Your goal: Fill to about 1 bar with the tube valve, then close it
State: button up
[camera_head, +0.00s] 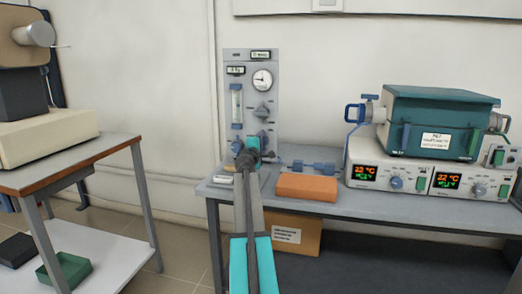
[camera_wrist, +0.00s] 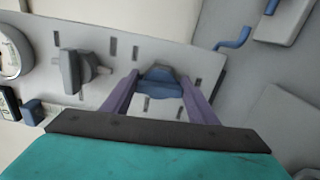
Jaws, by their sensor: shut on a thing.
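A grey upright panel (camera_head: 231,66) stands against the wall at the back of the bench. It carries a round white dial gauge (camera_head: 262,79), a glass flow tube (camera_head: 237,103) and a grey knob (camera_head: 262,112). The dial is too small to read surely. My gripper (camera_wrist: 159,76) is at a blue valve knob (camera_wrist: 161,83) low on the panel, with one finger on each side, shut on it. In the head view my gripper partly hides this knob. The grey knob (camera_wrist: 74,70) and part of the gauge (camera_wrist: 10,58) show left of it in the wrist view.
An orange block (camera_head: 306,187) and a blue fitting (camera_head: 318,168) lie on the bench right of my arm. A green furnace (camera_head: 430,105) sits on control units (camera_head: 372,177) at the right. A wood-topped table (camera_head: 110,146) stands at the left, with floor between.

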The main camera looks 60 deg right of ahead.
jog(key=shift+s+d+r+m+b, duration=0.2)
jog(key=shift+d+r+m+b, duration=0.1)
jog(key=shift+m, duration=0.2)
jog(key=o, duration=0.9)
jog(key=shift+o, duration=0.7)
jog(key=shift+f, duration=0.1)
jog(key=shift+w+a+f, duration=0.1)
jog(key=shift+a+f, duration=0.05)
jog(key=shift+a, duration=0.4)
jog(key=p+v, duration=0.1)
jog(key=v, duration=1.2)
jog(key=shift+p, duration=0.35)
jog(key=shift+d, duration=0.1)
